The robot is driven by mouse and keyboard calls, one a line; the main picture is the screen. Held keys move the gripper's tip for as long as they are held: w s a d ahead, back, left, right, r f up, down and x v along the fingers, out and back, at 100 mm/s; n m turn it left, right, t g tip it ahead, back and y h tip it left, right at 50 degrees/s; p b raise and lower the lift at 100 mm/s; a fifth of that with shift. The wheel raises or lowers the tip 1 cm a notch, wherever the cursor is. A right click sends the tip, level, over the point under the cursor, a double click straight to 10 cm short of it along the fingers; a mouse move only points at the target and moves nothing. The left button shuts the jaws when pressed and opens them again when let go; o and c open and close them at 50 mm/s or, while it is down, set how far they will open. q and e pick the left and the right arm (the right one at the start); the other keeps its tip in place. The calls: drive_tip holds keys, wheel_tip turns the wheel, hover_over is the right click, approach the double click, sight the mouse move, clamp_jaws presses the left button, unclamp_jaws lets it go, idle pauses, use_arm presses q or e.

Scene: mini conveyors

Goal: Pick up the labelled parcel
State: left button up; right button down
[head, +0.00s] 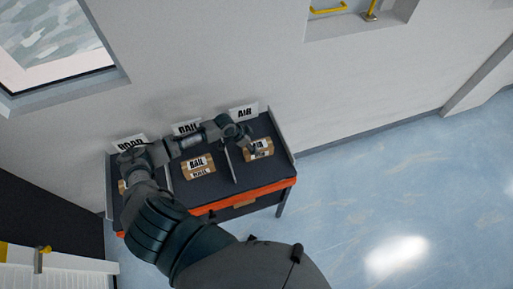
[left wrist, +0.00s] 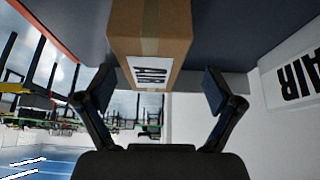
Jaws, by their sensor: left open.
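A brown cardboard parcel labelled AIR (head: 260,149) lies in the right lane of the dark table, below the AIR sign. In the left wrist view the same parcel (left wrist: 150,30) is large, with its white AIR label facing the camera. My left gripper (head: 250,143) is at this parcel. In the left wrist view its fingers (left wrist: 160,90) are spread wide, one on each side of the parcel's near end, with gaps visible. A parcel labelled RAIL (head: 198,166) lies in the middle lane. A third parcel (head: 123,187) is mostly hidden behind my left arm. My right gripper is not in view.
The dark table (head: 212,196) has an orange front edge and thin dividers between lanes. ROAD, RAIL and AIR signs (head: 243,113) stand along its back by the wall. The blue floor to the right is clear. A white slatted object (head: 60,275) is at lower left.

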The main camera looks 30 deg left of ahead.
sight(261, 149)
use_arm(q)
drive_tip(key=shift+w+d+f, duration=0.3)
drive_tip(key=shift+w+f, duration=0.05)
drive_tip(key=shift+f, duration=0.15)
drive_tip(key=shift+s+d+f, duration=0.1)
drive_tip(key=shift+d+f, duration=0.2)
drive_tip(key=shift+d, duration=0.25)
drive_tip(key=x, duration=0.3)
drive_tip(key=shift+s+d+f+p, duration=0.1)
drive_tip(key=shift+d+f+p, duration=0.05)
drive_tip(key=shift+f+p, duration=0.2)
drive_tip(key=shift+w+f, duration=0.3)
drive_tip(key=shift+f, duration=0.1)
drive_tip(key=shift+s+a, duration=0.15)
drive_tip(key=shift+a, duration=0.2)
drive_tip(key=shift+d, duration=0.1)
